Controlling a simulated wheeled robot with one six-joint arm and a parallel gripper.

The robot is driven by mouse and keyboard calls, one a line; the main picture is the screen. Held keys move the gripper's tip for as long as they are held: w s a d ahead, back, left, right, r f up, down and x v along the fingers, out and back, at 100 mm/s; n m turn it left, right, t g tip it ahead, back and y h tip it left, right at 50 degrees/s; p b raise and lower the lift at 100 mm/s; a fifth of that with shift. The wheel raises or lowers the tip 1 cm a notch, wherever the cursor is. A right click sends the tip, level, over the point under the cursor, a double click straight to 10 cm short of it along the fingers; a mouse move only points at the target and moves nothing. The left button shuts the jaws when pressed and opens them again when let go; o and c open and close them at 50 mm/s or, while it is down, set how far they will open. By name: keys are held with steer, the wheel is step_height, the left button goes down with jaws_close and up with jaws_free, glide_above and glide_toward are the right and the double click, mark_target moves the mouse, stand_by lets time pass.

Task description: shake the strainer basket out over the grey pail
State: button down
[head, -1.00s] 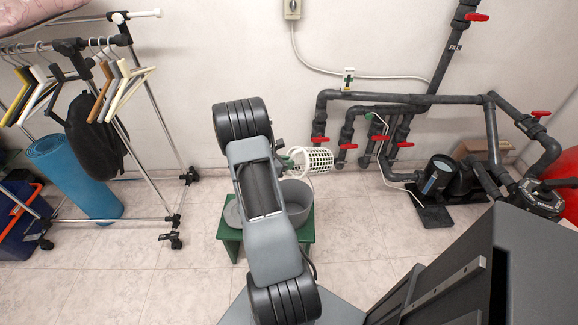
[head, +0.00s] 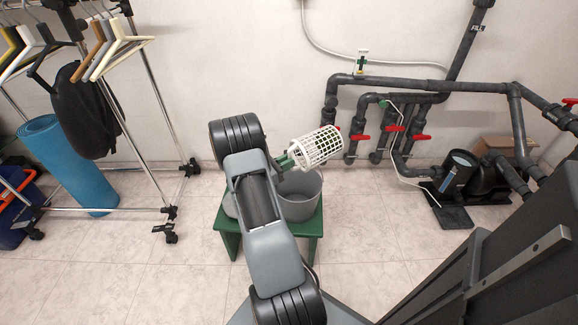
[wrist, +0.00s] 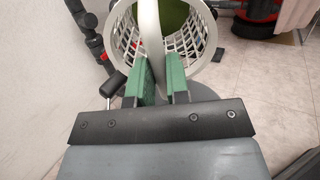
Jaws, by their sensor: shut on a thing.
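The white strainer basket (head: 318,147) is in the head view, tilted on its side with its closed end up and right. My gripper (head: 288,161) is shut on its handle, which passes between the green fingers (wrist: 160,78) in the wrist view. That view looks into the basket's open mouth (wrist: 207,42); a green patch shows inside, and I cannot tell what it is. The grey pail (head: 303,196) stands below the basket and gripper, its left side hidden by my arm. The basket is above the pail's rim, towards its back right.
The pail stands on a green stool (head: 312,226). Dark pipes with red valve handles (head: 394,129) run along the wall to the right, with a pump (head: 457,175) on the floor. A clothes rack (head: 150,100) and a blue rolled mat (head: 66,165) are left. Floor between is clear.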

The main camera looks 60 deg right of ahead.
steer(key=f+g+h+b, duration=0.1)
steer(key=b, duration=0.2)
steer(key=f+h+b, duration=0.1)
steer(key=h+b, duration=0.1)
steer(key=b, duration=0.1)
steer(key=a+f+g+h+b, duration=0.1)
steer(key=b, duration=0.2)
steer(key=shift+w+f+g+h, duration=0.25)
steer(key=shift+w+g+h, duration=0.05)
steer(key=shift+b, duration=1.15)
steer(key=shift+a+r+b, duration=0.1)
steer(key=shift+r+b, duration=0.15)
steer(key=shift+b, duration=0.65)
